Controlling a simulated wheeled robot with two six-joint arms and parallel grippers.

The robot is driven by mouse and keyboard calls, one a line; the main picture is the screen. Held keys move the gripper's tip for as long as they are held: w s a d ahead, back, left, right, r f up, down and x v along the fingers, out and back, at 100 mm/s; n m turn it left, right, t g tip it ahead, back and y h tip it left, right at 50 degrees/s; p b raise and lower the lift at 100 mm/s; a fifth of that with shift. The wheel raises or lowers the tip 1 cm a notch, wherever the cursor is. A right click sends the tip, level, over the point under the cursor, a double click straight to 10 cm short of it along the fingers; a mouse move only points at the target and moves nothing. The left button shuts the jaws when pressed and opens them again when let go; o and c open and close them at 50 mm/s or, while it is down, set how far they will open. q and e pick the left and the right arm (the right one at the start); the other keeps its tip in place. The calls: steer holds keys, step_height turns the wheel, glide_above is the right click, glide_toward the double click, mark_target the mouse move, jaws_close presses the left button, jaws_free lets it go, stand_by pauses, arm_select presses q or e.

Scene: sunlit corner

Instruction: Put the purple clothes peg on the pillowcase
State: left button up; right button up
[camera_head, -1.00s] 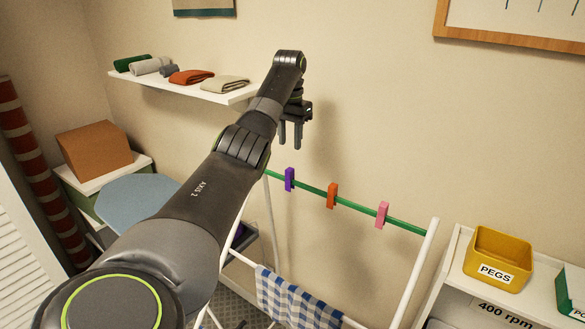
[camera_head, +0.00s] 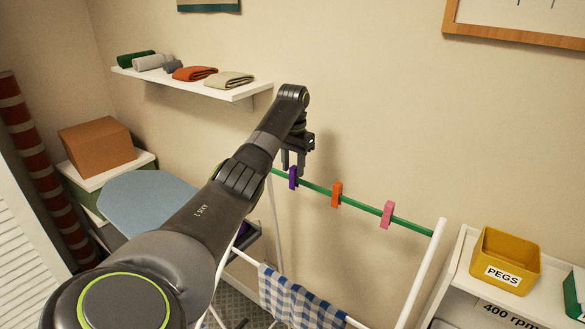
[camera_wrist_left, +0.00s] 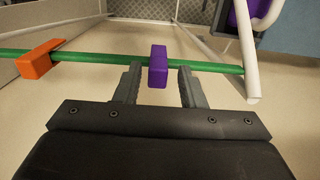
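The purple clothes peg (camera_head: 293,178) is clipped on the green rail (camera_head: 362,207) of the drying rack, at its left end. My left gripper (camera_head: 294,166) points down at this peg. In the left wrist view, the purple peg (camera_wrist_left: 158,67) stands between the two open fingers (camera_wrist_left: 159,86), with a gap on each side. A blue-and-white checked cloth (camera_head: 298,301) hangs on a lower rack bar; I cannot tell whether it is the pillowcase. My right gripper is not in view.
An orange peg (camera_head: 337,194) and a pink peg (camera_head: 387,214) sit further right on the rail. A yellow PEGS box (camera_head: 504,262) stands on the right shelf. A wall shelf (camera_head: 238,93) with folded cloths is at upper left.

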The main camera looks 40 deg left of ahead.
mark_target(294, 167)
arm_select(q)
steer(key=shift+w, duration=0.15)
steer(key=shift+d, duration=0.15)
steer(key=shift+c, duration=1.2)
steer(key=c, duration=0.4)
step_height(294, 167, up, 6)
steer(key=shift+r, duration=0.2)
steer(key=shift+d+r, duration=0.1)
steer(key=shift+r, duration=0.3)
